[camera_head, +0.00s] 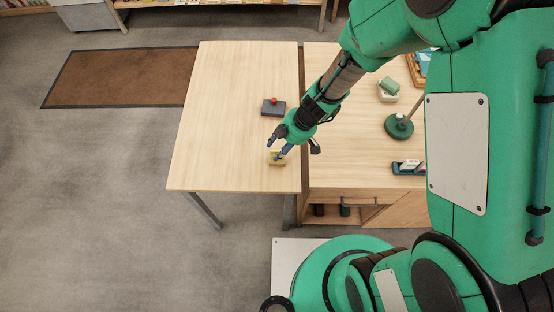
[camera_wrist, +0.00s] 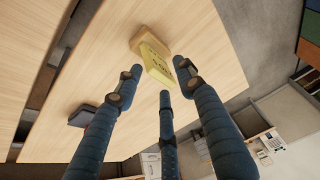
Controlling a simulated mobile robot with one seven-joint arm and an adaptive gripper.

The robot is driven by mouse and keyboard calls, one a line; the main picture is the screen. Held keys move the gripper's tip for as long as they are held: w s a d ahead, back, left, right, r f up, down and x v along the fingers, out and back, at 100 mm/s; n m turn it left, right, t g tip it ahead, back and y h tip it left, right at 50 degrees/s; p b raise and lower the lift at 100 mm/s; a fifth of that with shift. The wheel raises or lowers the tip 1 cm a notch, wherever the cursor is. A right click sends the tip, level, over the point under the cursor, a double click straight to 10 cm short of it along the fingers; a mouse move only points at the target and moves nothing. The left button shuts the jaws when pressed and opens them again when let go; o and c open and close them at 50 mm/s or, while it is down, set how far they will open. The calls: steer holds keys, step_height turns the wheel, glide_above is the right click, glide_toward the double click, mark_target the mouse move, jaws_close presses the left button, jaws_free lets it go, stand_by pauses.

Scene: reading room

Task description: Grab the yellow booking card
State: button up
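The yellow booking card (camera_wrist: 155,62) stands in a small wooden holder (camera_wrist: 147,34), with dark printing on its face. In the head view the card (camera_head: 275,156) and its holder are small, near the front right of the left table, partly covered by my fingers. My gripper (camera_wrist: 160,76) is open, its dark blue fingers spread. In the wrist view the card's near end lies between and just beyond the fingertips; I cannot tell whether any finger touches it. In the head view my gripper (camera_head: 280,148) is right above the holder.
A dark grey box with a red knob (camera_head: 273,107) sits behind the holder. The left table's left side is clear.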

steer(key=shift+a+f, duration=0.25)
steer(key=shift+f, duration=0.45)
jaws_close()
